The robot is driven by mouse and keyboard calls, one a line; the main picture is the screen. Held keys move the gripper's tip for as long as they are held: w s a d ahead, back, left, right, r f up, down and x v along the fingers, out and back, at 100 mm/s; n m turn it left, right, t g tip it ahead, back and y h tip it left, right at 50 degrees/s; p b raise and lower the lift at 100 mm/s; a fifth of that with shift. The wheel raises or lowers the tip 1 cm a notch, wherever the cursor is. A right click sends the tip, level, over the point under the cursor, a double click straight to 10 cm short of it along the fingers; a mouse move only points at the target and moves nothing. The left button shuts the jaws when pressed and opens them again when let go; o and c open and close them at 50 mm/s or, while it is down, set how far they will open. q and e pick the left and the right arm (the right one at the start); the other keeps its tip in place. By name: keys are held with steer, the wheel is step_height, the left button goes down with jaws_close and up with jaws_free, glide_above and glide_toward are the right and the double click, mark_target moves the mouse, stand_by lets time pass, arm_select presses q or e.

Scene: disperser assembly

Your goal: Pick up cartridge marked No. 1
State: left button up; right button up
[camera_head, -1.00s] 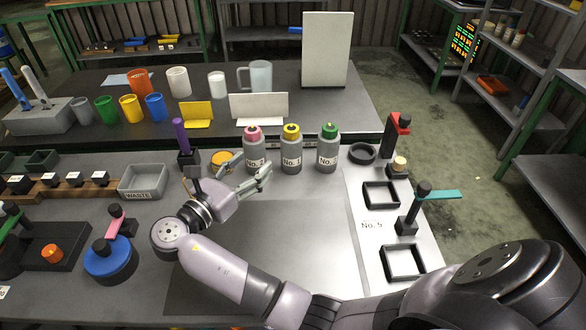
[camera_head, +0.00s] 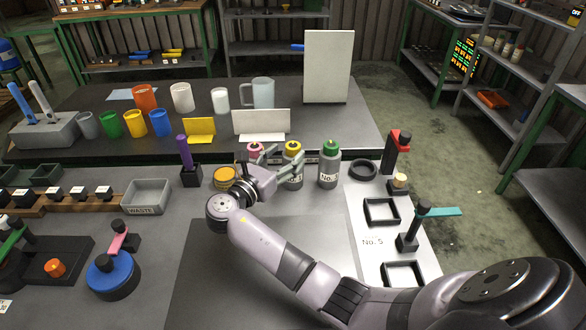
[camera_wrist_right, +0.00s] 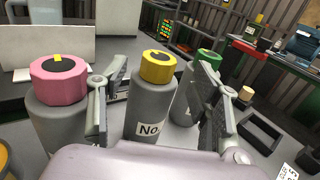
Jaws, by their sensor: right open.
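Three grey cartridges with coloured caps stand upright in a row at the back of the near table. The yellow-capped cartridge (camera_head: 292,150) is in the middle, the pink-capped one (camera_head: 255,149) on the left, the green-capped one (camera_head: 330,165) on the right. Their labels start "No."; I cannot read the digits for sure. My right gripper (camera_head: 284,163) is open at the yellow-capped cartridge. In the right wrist view that cartridge (camera_wrist_right: 150,105) stands between the spread fingers, the pink-capped one (camera_wrist_right: 60,95) outside the left finger, the green-capped one (camera_wrist_right: 203,68) partly behind the right finger.
A yellow round container (camera_head: 224,178) is left of the cartridges, beside a purple-handled tool (camera_head: 186,152). A black ring (camera_head: 363,170) and a red-topped black stand (camera_head: 394,153) are on the right. A white panel (camera_head: 262,122) stands behind.

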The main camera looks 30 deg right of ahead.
mark_target(288, 151)
steer(key=x, duration=0.4)
steer(key=shift+w+d+p, duration=0.15)
steer(key=shift+d+p, duration=0.2)
steer(key=shift+p, duration=0.05)
steer(key=shift+a, duration=0.1)
steer(key=shift+c, duration=0.4)
steer(key=shift+c, duration=0.7)
jaws_close()
steer(key=shift+w+r, duration=0.1)
